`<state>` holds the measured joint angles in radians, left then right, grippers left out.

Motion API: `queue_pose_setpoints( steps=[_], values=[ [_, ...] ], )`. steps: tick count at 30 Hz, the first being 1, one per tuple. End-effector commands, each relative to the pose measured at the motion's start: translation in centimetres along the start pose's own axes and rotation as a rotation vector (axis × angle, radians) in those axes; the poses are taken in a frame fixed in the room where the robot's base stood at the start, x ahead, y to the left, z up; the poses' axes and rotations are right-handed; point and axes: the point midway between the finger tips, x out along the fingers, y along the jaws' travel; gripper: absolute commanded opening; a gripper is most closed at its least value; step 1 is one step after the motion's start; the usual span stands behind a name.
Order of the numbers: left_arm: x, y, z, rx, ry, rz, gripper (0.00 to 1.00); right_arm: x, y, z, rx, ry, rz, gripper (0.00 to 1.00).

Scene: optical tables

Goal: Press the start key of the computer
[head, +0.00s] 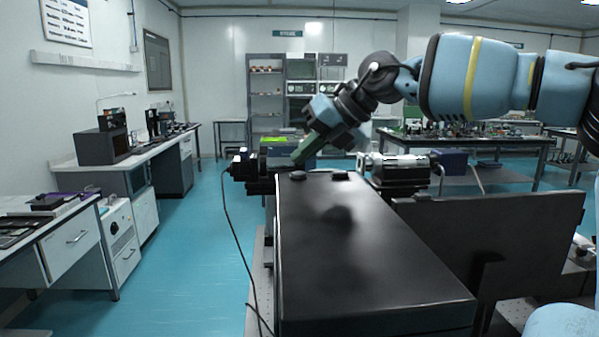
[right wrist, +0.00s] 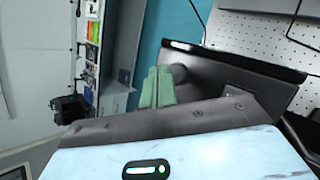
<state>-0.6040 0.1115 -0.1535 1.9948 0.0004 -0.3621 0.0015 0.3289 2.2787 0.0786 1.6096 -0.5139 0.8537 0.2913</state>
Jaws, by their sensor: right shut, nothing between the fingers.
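My right gripper (head: 298,160) reaches in from the right, and its green fingers point down near the far left corner of a large black box (head: 350,250). The fingers look closed together and empty; they also show in the right wrist view (right wrist: 158,72). A small dark round disc (head: 298,175) lies on the box top just below the fingertips; I cannot tell whether they touch it. A device with a lit green display (head: 273,142) stands behind the gripper, partly hidden. I cannot make out for sure which thing is the computer or its start key. My left gripper is not in view.
A small black device (head: 240,163) with a hanging cable stands left of the box's far end. A silver cylinder device (head: 398,167) stands to the right of it. A dark upright panel (head: 490,235) is at the right. Blue floor is free at the left.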

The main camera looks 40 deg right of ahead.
Motion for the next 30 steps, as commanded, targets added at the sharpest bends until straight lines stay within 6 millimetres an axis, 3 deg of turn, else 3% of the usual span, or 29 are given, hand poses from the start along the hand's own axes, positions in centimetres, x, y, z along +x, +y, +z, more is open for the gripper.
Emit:
queue_pose_setpoints(
  steps=[8,24,30],
  values=[
    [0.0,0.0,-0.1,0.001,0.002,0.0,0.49,-0.1,0.1,0.1,0.0,-0.001,0.0,0.0],
    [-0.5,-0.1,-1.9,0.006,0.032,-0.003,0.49,-3.3,2.4,2.4,-0.001,-0.003,0.0,0.0],
    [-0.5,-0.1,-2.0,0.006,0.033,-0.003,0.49,-3.5,2.6,2.5,-0.001,0.0,0.0,0.0]
  ],
)
